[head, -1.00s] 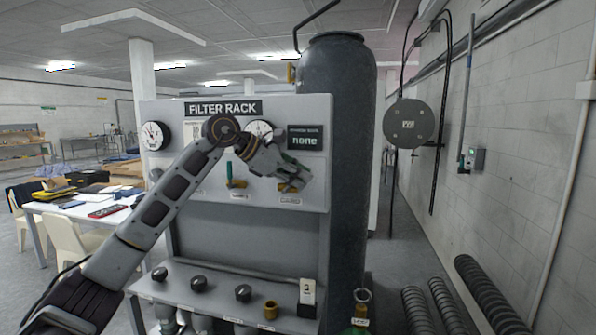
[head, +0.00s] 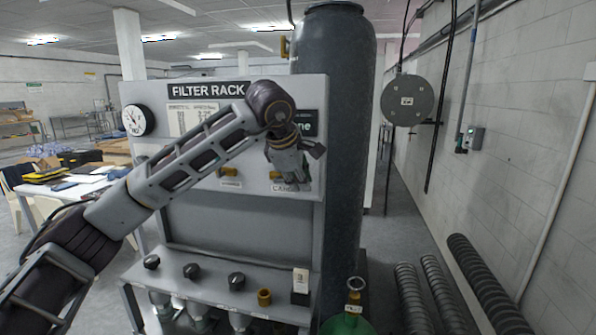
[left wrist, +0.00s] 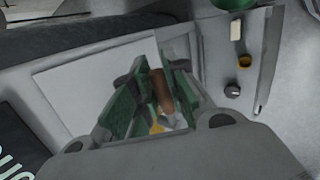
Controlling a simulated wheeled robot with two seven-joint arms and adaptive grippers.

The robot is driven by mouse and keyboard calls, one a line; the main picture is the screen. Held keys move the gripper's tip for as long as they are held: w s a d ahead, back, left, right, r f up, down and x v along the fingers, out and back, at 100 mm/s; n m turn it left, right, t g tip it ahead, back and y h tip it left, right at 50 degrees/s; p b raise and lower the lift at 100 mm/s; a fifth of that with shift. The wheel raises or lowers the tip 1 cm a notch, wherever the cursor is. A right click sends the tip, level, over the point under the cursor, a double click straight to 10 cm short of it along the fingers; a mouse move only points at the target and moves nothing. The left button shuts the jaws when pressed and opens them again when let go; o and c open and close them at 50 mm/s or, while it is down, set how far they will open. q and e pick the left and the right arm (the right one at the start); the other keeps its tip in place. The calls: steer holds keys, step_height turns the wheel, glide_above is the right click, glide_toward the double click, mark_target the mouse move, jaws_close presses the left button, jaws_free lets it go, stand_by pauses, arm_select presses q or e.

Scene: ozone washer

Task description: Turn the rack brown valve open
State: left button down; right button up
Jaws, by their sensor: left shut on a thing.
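The filter rack (head: 245,215) stands ahead, with brass-coloured valves low on its upper panel. The brown valve handle (left wrist: 161,92) shows in the left wrist view between the green finger pads, with a yellow-orange part (left wrist: 157,127) beside it. In the head view my left gripper (head: 291,178) is at the rack's right-hand valve (head: 275,175), above a small label, and mostly hides it. My left gripper is shut on the brown handle. How far the handle is turned cannot be told. My right gripper is not in view.
My left arm crosses the panel and hides much of it. Another valve (head: 228,172) sits left of the gripper. A lower shelf (head: 215,283) carries black knobs and a brass fitting (head: 264,297). A tall dark tank (head: 345,150) stands close on the right.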

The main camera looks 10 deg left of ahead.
arm_select(q)
steer(key=shift+f+y, duration=0.4)
steer(key=shift+y, duration=0.3)
steer(key=c, duration=1.4)
jaws_free()
steer(key=shift+d+f, duration=0.1)
steer(key=shift+s, duration=0.1)
steer(key=v, duration=1.2)
